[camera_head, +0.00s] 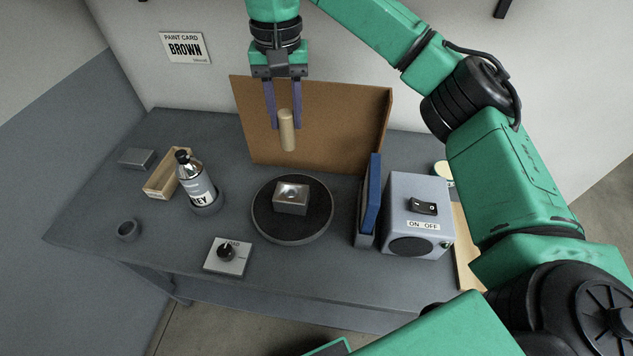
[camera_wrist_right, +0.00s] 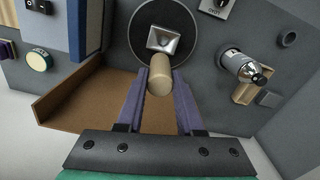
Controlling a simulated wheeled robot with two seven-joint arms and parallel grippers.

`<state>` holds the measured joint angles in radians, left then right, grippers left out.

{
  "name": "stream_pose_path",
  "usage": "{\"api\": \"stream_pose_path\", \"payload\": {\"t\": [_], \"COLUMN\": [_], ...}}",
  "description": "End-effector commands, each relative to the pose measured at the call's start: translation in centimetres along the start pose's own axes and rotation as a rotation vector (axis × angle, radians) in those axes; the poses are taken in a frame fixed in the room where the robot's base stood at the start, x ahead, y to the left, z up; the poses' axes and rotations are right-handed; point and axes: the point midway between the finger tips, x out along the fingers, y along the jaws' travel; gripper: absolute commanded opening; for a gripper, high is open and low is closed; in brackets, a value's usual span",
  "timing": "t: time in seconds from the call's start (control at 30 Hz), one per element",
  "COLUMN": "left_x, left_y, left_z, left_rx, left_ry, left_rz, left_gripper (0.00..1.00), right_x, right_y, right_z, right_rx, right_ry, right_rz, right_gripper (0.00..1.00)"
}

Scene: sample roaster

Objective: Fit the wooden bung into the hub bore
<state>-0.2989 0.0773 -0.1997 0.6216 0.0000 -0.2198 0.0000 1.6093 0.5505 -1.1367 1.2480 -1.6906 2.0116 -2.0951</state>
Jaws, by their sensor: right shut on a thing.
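The wooden bung (camera_head: 287,138) is a pale round peg, held upright between the purple fingers of my right gripper (camera_head: 285,126). The right gripper is shut on it, high above the table, with its lower part sticking out below the fingertips. In the right wrist view the bung (camera_wrist_right: 160,76) shows between the fingers, its end close to the image of the hub. The hub (camera_head: 290,203) is a grey metal block with a hollow in its top, on a round dark turntable (camera_head: 263,221). It also shows in the right wrist view (camera_wrist_right: 163,42). My left gripper is not in view.
A brown board (camera_head: 330,110) stands behind the turntable. A blue panel (camera_head: 371,195) and grey switch box (camera_head: 402,192) stand right of it. A bottle (camera_head: 197,185), wooden tray (camera_head: 158,187) and small cup (camera_head: 128,230) are left. A knob box (camera_head: 232,265) lies in front.

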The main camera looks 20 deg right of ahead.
Motion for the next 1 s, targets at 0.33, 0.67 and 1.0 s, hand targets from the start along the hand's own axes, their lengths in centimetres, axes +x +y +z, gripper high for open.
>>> {"api": "stream_pose_path", "payload": {"t": [0.33,0.67,1.0], "left_x": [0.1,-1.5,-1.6], "left_y": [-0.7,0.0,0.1], "left_z": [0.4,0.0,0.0], "left_rx": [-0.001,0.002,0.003], "left_ry": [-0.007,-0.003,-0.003], "left_rz": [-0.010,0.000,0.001], "left_gripper": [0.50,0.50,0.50], "right_x": [11.2,17.0,18.7], "right_y": [0.1,0.1,0.1], "right_z": [0.1,0.1,0.0], "right_rx": [0.001,0.000,0.000], "right_ry": [-0.007,-0.006,0.001], "right_rz": [0.002,0.003,0.001], "right_gripper": [0.00,0.00,0.55]}}
